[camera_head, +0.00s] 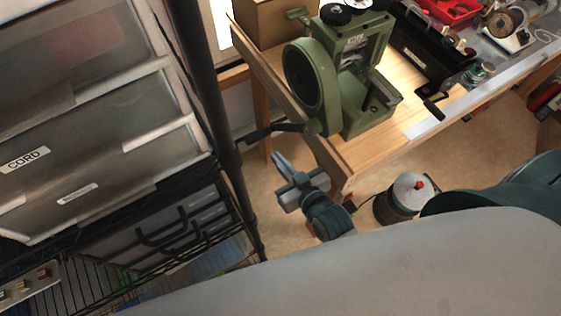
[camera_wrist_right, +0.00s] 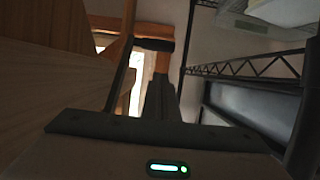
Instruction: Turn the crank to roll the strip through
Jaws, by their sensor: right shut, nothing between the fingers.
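A green rolling mill (camera_head: 355,75) with a large round wheel stands on the wooden bench (camera_head: 345,160). Its crank (camera_head: 290,127) reaches left past the bench edge and ends in a dark handle (camera_head: 255,135). My right gripper (camera_head: 279,161) is shut and empty, below the crank and apart from it, its fingers pointing up and left. In the right wrist view a dark bar that looks like the crank handle (camera_wrist_right: 153,44) lies beyond the fingertips. I cannot make out the strip at the rollers. My left gripper is not in view.
A black wire shelf with a post (camera_head: 232,165) and drawers marked CORD (camera_head: 90,150) stands close on the left. A canister with a red knob (camera_head: 405,192) stands at lower centre. A cardboard box (camera_head: 270,22), a black tool (camera_head: 430,50) and a red tray (camera_head: 450,10) are on the bench.

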